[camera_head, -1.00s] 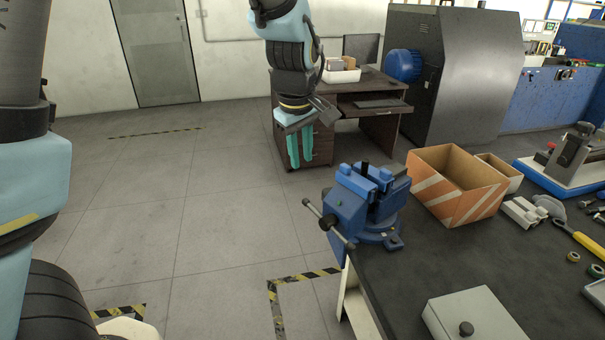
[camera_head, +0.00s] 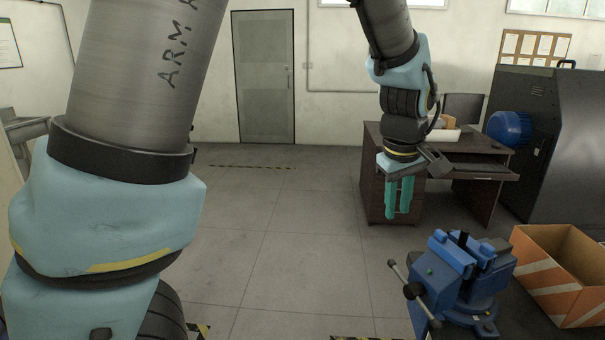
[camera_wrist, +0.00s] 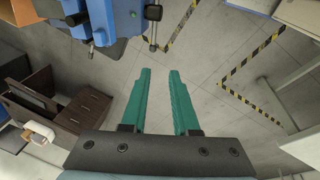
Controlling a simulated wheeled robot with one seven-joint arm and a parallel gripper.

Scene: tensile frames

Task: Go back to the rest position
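My gripper (camera_head: 399,197) hangs from my arm with its two teal fingers pointing down, to the left of and above the blue vise. In the wrist view my gripper (camera_wrist: 158,75) has its fingers apart with only floor seen between them, so it is open and empty. My arm's large upper links fill the left of the head view.
A blue vise (camera_head: 462,277) sits at the workbench corner, beside an orange-striped box (camera_head: 568,285); the vise also shows in the wrist view (camera_wrist: 112,17). A brown desk (camera_head: 376,180) stands behind my gripper. Open grey floor (camera_head: 290,240) lies left of the bench.

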